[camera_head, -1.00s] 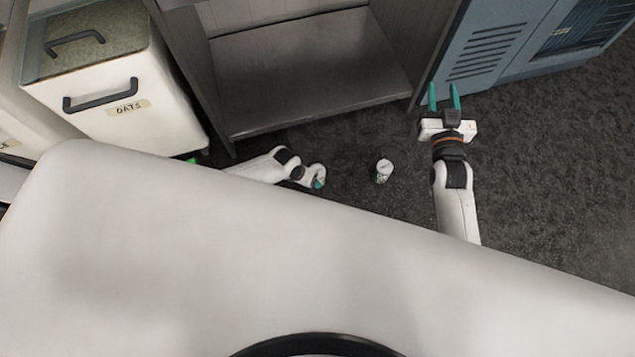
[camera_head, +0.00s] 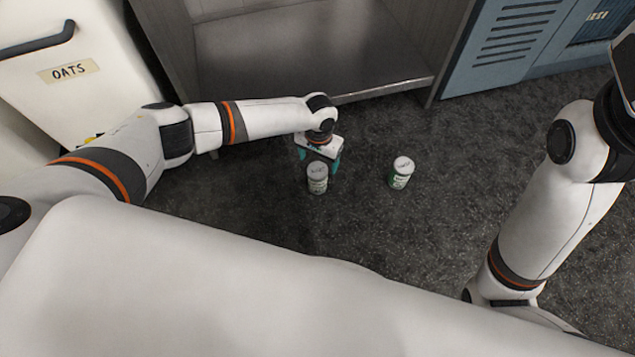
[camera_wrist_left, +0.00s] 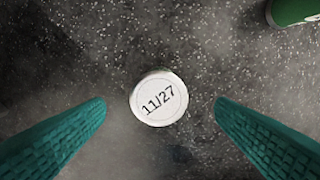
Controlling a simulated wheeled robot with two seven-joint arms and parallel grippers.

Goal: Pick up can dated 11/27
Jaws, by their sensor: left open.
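The can dated 11/27 (camera_wrist_left: 158,98) stands upright on the floor, its white lid centred in the left wrist view. In the head view this can (camera_head: 317,179) stands just in front of my left gripper (camera_head: 319,162). My left gripper is open, and its teal fingers lie on either side of the can in the left wrist view, apart from it. A second can (camera_head: 401,173), green and white with a white lid, stands to the right; its green side (camera_wrist_left: 292,10) shows at the top right of the left wrist view. My right gripper is out of view.
A grey metal shelf unit (camera_head: 290,50) stands behind the cans. Dark floor around the cans is clear.

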